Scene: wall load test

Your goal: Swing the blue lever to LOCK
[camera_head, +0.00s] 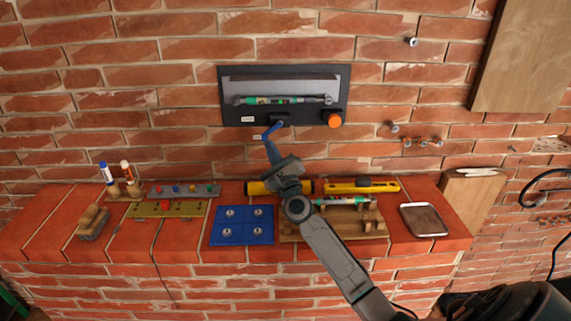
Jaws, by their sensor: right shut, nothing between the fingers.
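The blue lever (271,131) sits at the lower edge of the dark wall panel (300,114), left of an orange knob (334,120). It slants down and to the left from its mount. Two small white labels (247,120) are near it, too small to read. My right gripper (272,155) is shut and empty, with its tip just below the lever's lower end. I cannot tell whether they touch. My left gripper is not in view.
Bolts (412,42) stick out of the wall at right.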

